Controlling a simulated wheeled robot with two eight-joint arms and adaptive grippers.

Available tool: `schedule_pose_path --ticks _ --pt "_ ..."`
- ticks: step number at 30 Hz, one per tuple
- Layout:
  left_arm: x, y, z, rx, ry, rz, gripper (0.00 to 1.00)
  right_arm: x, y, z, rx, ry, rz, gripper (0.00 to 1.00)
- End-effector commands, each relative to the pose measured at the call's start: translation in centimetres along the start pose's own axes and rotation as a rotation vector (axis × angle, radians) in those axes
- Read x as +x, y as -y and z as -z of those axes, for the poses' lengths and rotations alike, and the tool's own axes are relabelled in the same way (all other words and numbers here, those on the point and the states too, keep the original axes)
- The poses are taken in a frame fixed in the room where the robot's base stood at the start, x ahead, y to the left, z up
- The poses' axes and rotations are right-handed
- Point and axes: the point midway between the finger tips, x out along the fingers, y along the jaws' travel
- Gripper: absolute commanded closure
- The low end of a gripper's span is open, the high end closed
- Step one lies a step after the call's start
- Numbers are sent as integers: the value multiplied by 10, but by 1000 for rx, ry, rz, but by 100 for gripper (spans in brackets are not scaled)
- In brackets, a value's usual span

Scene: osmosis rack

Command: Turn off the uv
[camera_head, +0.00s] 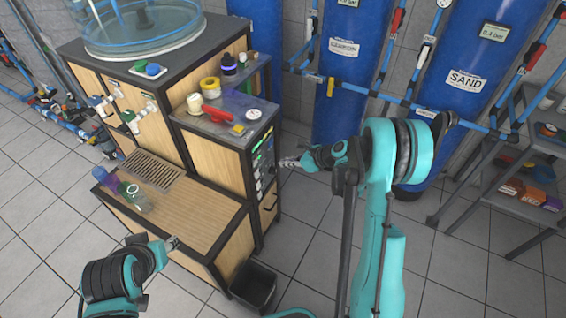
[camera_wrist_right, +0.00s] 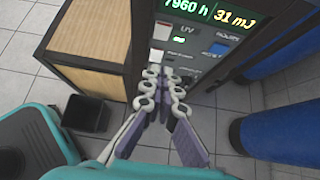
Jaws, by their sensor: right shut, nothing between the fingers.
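The UV control panel (camera_head: 264,158) is on the right-hand side face of the wooden cabinet in the head view. In the right wrist view the panel (camera_wrist_right: 200,58) has lit displays reading 7960 h and 31 mJ. Below them is a UV label with a green-lit switch (camera_wrist_right: 179,39). My right gripper (camera_head: 286,162) is shut and empty, its tips pointing at the panel. In the right wrist view its fingertips (camera_wrist_right: 168,72) are below the green switch; contact cannot be told. My left gripper (camera_head: 173,243) is near the cabinet's low front counter; its jaws are too small to read.
A black bin (camera_head: 254,284) stands on the floor below the panel. Tape rolls and a red-handled tool (camera_head: 214,113) lie on the cabinet top. Blue tanks (camera_head: 352,60) with pipes stand behind, and a grey shelf (camera_head: 500,175) is at right. Tiled floor is clear between.

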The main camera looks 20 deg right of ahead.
Motion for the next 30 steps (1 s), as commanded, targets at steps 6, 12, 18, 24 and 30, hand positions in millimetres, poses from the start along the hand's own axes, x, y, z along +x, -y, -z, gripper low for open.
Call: schedule_pose_path --ticks 6,12,18,24,30 --pt "16 0 -11 0 0 0 60 52 0 3 -2 -1 -1 100" --pt "25 0 -18 0 0 0 60 85 -1 -8 -2 0 -2 100" --pt "30 0 -21 0 0 0 60 99 0 -24 -1 -1 0 100" --pt "30 0 -22 0 0 0 60 102 0 -28 -1 0 1 100" --pt "30 0 -22 0 0 0 60 101 0 -28 0 0 1 100"
